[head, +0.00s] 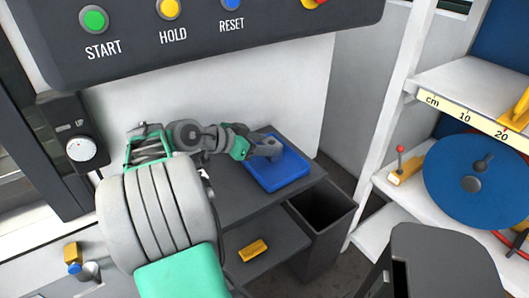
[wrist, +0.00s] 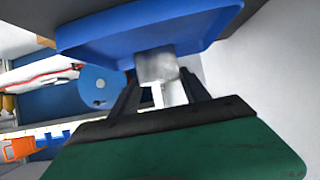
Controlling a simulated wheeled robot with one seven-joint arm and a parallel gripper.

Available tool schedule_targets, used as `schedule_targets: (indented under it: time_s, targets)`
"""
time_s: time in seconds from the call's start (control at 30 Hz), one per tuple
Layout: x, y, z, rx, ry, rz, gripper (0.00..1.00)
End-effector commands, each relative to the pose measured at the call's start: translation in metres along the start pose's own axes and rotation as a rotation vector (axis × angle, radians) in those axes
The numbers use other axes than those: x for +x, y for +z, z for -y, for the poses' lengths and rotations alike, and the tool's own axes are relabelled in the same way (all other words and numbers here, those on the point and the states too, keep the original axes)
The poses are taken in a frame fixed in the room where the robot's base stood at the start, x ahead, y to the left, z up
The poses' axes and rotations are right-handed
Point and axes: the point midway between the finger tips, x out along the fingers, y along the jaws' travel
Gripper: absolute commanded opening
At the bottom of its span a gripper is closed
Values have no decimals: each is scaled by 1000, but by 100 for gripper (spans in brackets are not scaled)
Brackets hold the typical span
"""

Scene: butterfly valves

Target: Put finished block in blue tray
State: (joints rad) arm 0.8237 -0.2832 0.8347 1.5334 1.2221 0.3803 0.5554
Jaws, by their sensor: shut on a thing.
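The blue tray (head: 284,180) sits on the dark grey shelf top at the middle of the head view. The tray (wrist: 95,38) also spans the top of the wrist view. A grey metallic block (wrist: 156,67) is between the two dark fingers of my gripper (wrist: 160,82), which is shut on it. In the head view my gripper (head: 266,149) reaches in from the left over the tray's far part. The block is hard to make out there, and I cannot tell whether it touches the tray floor.
A dark open bin (head: 322,208) stands below and right of the tray. A yellow block (head: 253,250) lies on the lower shelf. White shelves with a blue disc (head: 476,182) are at the right. A button panel (head: 205,45) overhangs above, and a white wall is behind the tray.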

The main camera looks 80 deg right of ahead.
Motion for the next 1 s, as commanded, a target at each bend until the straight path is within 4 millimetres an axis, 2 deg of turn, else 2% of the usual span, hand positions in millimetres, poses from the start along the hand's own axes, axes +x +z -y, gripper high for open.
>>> schedule_targets:
  time_s: [0.13,0.47,0.5,0.73,1.0]
  targets:
    - [12,20,-1,1,3,-1,0]
    - [15,24,-1,3,3,-1,0]
    - [15,23,-1,2,4,0,57]
    - [15,23,-2,2,4,0,75]
    - [14,21,-2,2,4,0,76]
